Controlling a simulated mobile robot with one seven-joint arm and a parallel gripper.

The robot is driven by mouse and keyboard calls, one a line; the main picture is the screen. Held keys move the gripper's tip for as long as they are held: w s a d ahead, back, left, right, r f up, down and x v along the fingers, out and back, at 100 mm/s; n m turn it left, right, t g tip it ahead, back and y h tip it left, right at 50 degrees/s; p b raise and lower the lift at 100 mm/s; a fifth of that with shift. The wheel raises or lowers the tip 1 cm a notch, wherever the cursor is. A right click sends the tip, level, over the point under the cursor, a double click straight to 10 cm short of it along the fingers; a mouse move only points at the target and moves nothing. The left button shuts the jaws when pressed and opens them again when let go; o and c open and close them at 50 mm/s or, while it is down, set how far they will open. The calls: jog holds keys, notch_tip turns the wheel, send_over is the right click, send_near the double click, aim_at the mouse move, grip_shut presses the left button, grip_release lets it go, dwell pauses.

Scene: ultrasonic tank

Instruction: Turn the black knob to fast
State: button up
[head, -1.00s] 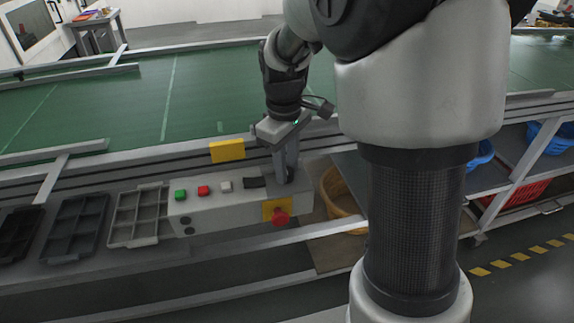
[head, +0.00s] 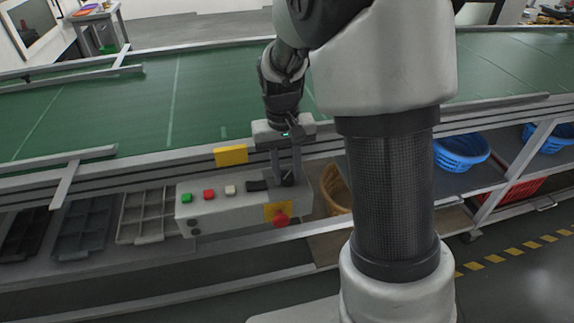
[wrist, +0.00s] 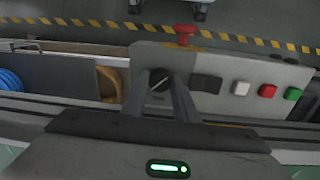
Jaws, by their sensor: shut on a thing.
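The black knob (wrist: 159,80) sits on the top of a grey control box (head: 240,206), at the end beside a black rectangular part. In the wrist view it is between the two fingers of my gripper (wrist: 160,86), which is shut on it. In the head view my gripper (head: 288,180) points down onto the right end of the box, and the fingers hide most of the knob. A light pointer line shows on the knob in the wrist view. The lettering beside it is too small to read.
Green (head: 187,198), red (head: 209,194) and white (head: 230,190) buttons are on the box, with a red mushroom button (head: 281,219) on its front. The green conveyor (head: 130,105) runs behind. Grey trays (head: 82,226) lie left; blue baskets (head: 462,155) stand right.

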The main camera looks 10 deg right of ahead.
aim_at(283, 175)
jog(key=shift+w+r+m+p, duration=0.1)
jog(key=shift+m+p, duration=0.55)
jog(key=shift+m, duration=0.85)
jog(key=o, duration=1.1)
jog(key=shift+c, duration=0.2)
notch_tip(283, 175, up, 17)
jog(key=p, duration=0.3)
jog(key=shift+a+r, duration=0.15)
jog(key=shift+a, duration=0.3)
jog(key=shift+w, duration=0.1)
